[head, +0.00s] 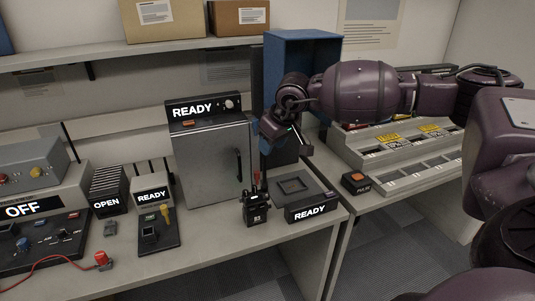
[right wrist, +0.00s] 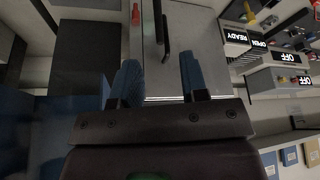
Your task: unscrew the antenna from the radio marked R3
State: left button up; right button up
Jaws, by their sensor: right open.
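The radio marked R3 (head: 257,214) is a small black unit standing upright near the front of the bench. A slim upright piece with a red part (head: 257,177) rises at its top; I cannot clearly tell where the antenna begins. A red tip also shows at the top edge of the right wrist view (right wrist: 135,14). My right gripper (head: 285,147) is above and slightly right of the radio, apart from it. Its two blue fingers are spread with nothing between them in the right wrist view (right wrist: 158,68). My left gripper is out of view.
A grey cabinet marked READY (head: 212,160) stands behind the radio. A dark READY pad (head: 312,210) sits close to its right. A READY stand with a yellow knob (head: 157,232) is to the left. A blue bin (head: 300,42) stands behind my gripper.

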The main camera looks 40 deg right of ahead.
jog(key=shift+s+r, duration=0.2)
jog(key=shift+r, duration=0.35)
jog(key=r+m+g+b, duration=0.2)
jog(key=m+b, duration=0.1)
jog(key=m, duration=0.6)
send_over(264, 157)
jog(key=w+a, duration=0.3)
jog(key=s+d+m+g, duration=0.1)
jog(key=m, duration=0.4)
jog(key=s+d+m+g, duration=0.1)
jog(key=m, duration=0.4)
jog(key=d+m, duration=0.1)
jog(key=m, duration=0.4)
jog(key=shift+s+d+f+g+h, duration=0.1)
jog(key=shift+s+g+h, duration=0.3)
jog(key=shift+f, duration=0.5)
notch_tip(264, 157, down, 8)
jog(key=shift+f, duration=0.15)
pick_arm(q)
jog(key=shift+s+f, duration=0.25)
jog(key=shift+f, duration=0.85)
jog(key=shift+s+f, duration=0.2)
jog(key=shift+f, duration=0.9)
pick_arm(e)
jog(key=shift+f, duration=0.75)
